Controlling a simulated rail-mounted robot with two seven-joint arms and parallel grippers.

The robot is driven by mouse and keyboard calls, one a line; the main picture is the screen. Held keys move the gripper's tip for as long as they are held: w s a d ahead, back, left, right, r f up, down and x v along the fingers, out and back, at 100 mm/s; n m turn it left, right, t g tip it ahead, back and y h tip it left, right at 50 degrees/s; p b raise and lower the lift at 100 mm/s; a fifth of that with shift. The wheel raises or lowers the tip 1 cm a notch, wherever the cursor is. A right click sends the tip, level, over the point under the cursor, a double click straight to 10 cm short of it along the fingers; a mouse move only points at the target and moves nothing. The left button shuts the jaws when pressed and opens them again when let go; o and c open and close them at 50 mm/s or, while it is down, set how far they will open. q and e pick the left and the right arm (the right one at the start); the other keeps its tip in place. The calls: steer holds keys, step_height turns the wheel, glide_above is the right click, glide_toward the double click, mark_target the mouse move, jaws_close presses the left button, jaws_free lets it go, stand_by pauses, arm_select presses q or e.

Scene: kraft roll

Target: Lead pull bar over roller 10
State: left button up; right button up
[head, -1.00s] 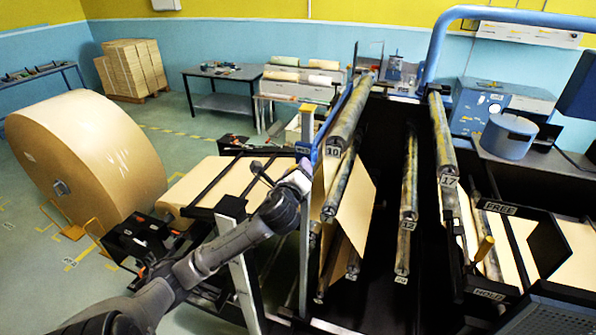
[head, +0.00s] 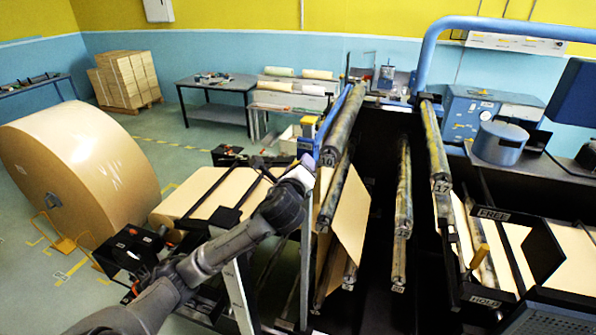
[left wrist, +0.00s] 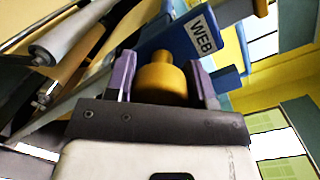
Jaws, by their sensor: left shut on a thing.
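The pull bar (head: 326,117) is a blue bar with a yellow end piece, held beside the near end of roller 10 (head: 343,122). In the left wrist view the blue bar (left wrist: 160,42) carries a WEB label and a yellow knob (left wrist: 162,77). My left gripper (left wrist: 164,82) is shut on that knob, with a purple finger on either side. In the head view my left gripper (head: 308,162) is at the roller's label end, its fingers partly hidden. Whether the bar touches the roller I cannot tell. My right gripper is out of view.
Roller 17 (head: 435,145) and other rollers stand to the right over a dark gap. Brown web (head: 350,225) hangs below roller 10. The large kraft roll (head: 85,170) stands at left. A blue curved pipe (head: 500,24) arches at upper right.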

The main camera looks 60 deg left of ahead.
arm_select(q)
steer(key=shift+w+d+r, duration=0.25)
steer(key=shift+w+d, duration=0.35)
steer(key=shift+d, duration=0.05)
steer(key=shift+w+d+r, duration=0.25)
steer(key=shift+w+d, duration=0.3)
steer(key=shift+d, duration=0.15)
steer(key=shift+w+d+r, duration=0.25)
steer(key=shift+w+d, duration=0.35)
steer(key=shift+d, duration=0.05)
steer(key=shift+w+d+f, duration=1.5)
steer(key=shift+d+f, duration=0.05)
steer(key=shift+d, duration=0.05)
steer(key=w+d+f+b, duration=0.3)
steer(key=d+f+b, duration=0.1)
steer(key=f, duration=0.5)
steer(key=w+d+f+b, duration=0.4)
steer(key=f+b, duration=0.2)
steer(key=f, duration=0.3)
steer(key=w+d+f+b, duration=0.4)
steer(key=f+b, duration=0.1)
steer(key=f, duration=0.5)
steer(key=shift+d+b, duration=0.15)
steer(key=shift+b, duration=0.2)
